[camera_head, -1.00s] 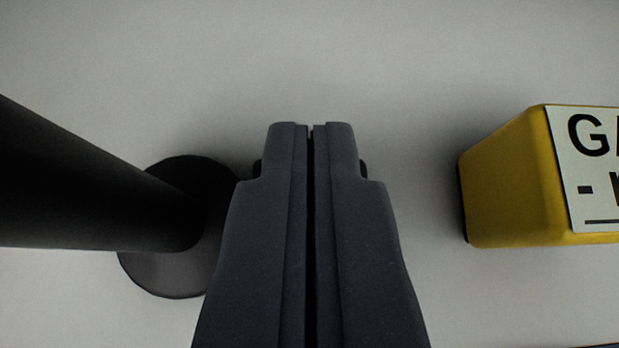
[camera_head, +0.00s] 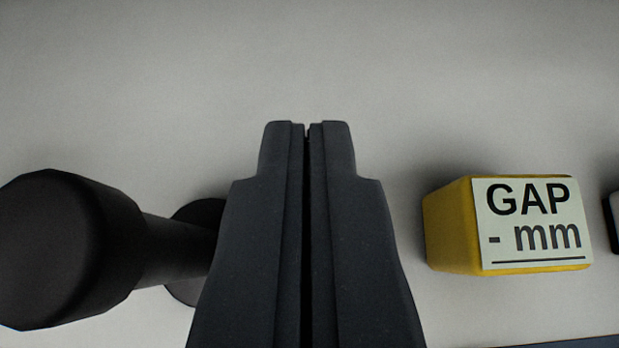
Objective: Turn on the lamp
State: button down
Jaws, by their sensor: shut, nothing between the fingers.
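No lamp that I can clearly identify shows in this view. A black round-headed knob or post (camera_head: 60,245) on a stem with a round base disc (camera_head: 200,215) stands at the left; whether it belongs to the lamp I cannot tell. My gripper (camera_head: 307,128) is shut and empty in the middle, pointing at the pale grey surface. It covers part of the disc's right side. Its distance from the surface is hard to judge.
A yellow block (camera_head: 450,230) with a white label (camera_head: 532,222) reading "GAP - mm" stands to the right. A dark object is cut off at the right edge (camera_head: 612,205). The grey panel (camera_head: 300,60) above the gripper tips is clear.

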jog(key=s+r+p, duration=0.1)
jog(key=s+r, duration=0.4)
jog(key=r, duration=0.3)
jog(key=shift+s, duration=0.25)
jog(key=s+r+t, duration=0.1)
jog(key=s+r, duration=0.6)
jog(key=r, duration=0.3)
jog(key=s+r+t, duration=0.1)
jog(key=s+r, duration=0.5)
jog(key=r, duration=0.4)
jog(key=s+r+t, duration=0.1)
jog(key=s+r, duration=0.6)
jog(key=s, duration=0.3)
jog(key=s+r+t, duration=0.1)
jog(key=s+r, duration=0.6)
jog(key=s, duration=0.4)
jog(key=shift+d+t, duration=0.15)
jog(key=shift+t, duration=0.15)
